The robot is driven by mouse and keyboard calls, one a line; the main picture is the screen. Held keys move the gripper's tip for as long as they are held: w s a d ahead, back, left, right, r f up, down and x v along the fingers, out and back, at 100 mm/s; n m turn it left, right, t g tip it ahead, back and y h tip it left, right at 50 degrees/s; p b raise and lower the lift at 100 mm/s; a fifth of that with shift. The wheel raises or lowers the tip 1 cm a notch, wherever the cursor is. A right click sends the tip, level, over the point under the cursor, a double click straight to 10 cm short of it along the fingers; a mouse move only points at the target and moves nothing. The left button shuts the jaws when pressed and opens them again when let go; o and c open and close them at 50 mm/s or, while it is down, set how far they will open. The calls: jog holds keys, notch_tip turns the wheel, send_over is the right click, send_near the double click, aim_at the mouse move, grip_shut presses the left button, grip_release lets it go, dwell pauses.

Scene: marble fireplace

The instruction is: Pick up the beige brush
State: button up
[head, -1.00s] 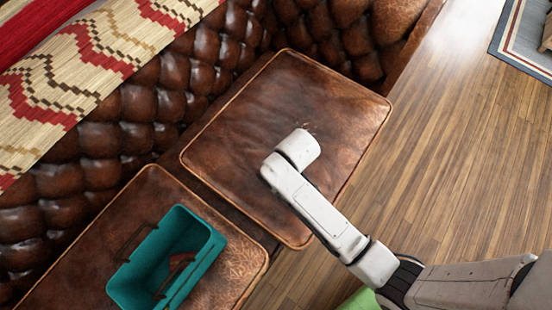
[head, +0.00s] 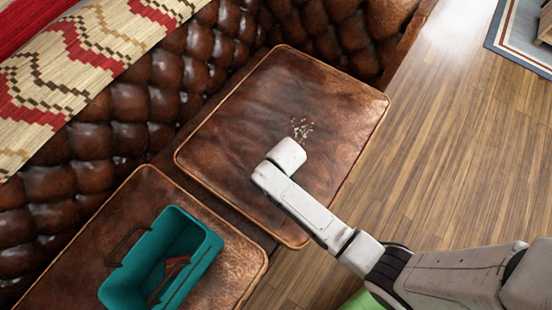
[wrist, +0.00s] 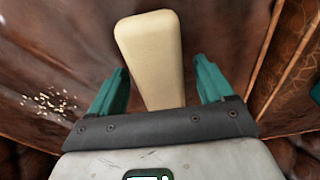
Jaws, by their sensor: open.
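The beige brush (wrist: 150,55) shows in the wrist view as a pale, rounded block on the brown leather cushion. Its near end lies between the two teal fingers of my gripper (wrist: 160,85), with a gap on each side. My gripper is open and holds nothing. In the head view my white arm reaches over the far cushion (head: 240,130), and the brush and the fingers are hidden beneath it.
A scatter of pale crumbs (head: 302,129) lies on the cushion and shows left of my gripper in the wrist view (wrist: 48,101). A teal open bin (head: 190,245) with dark handles stands on the near cushion (head: 85,255). A tufted leather backrest (head: 120,115) runs behind, partly under a patterned blanket (head: 75,60).

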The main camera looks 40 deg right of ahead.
jog(key=c, duration=1.1)
jog(key=shift+r, duration=0.15)
jog(key=shift+r, duration=0.25)
notch_tip(320, 180, up, 2)
jog(key=shift+r+p, duration=0.15)
jog(key=shift+p, duration=0.4)
jog(key=s+r, duration=0.1)
jog(key=s+r+p, duration=0.1)
jog(key=r, duration=0.1)
jog(key=s+a+r+p, duration=0.1)
jog(key=s+r, duration=0.1)
jog(key=shift+s+r, duration=0.1)
jog(key=shift+r, duration=0.1)
jog(key=s+a+r, duration=0.1)
jog(key=s+r, duration=0.1)
jog(key=s, duration=0.2)
jog(key=s+a+r+p, duration=0.1)
jog(key=s+r, duration=0.1)
jog(key=s, duration=0.3)
jog(key=shift+s+r, duration=0.2)
jog(key=shift+r, duration=0.1)
